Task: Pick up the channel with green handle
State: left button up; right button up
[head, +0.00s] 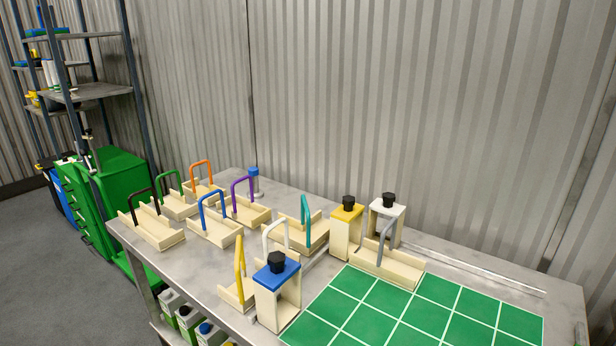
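The channel with green handle (181,209) is a cream U-shaped tray with a green arched handle (171,173). It stands at the far left part of the metal table in the head view. The channel with black handle is in front of it and the one with orange handle is behind it to the right. Its near side is partly hidden by the black-handled channel. Neither of my grippers is in view, and nothing is seen holding the green-handled channel.
Close around it stand channels with black (158,233), orange (206,194), blue (216,231) and purple (250,212) handles. A teal-handled channel (302,236) is farther right. Blue-, yellow- and white-topped blocks and a green mat (420,317) fill the right. A green cabinet (122,166) stands beyond the table's left.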

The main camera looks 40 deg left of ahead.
aim_at(175, 207)
jog(key=u, duration=2.1)
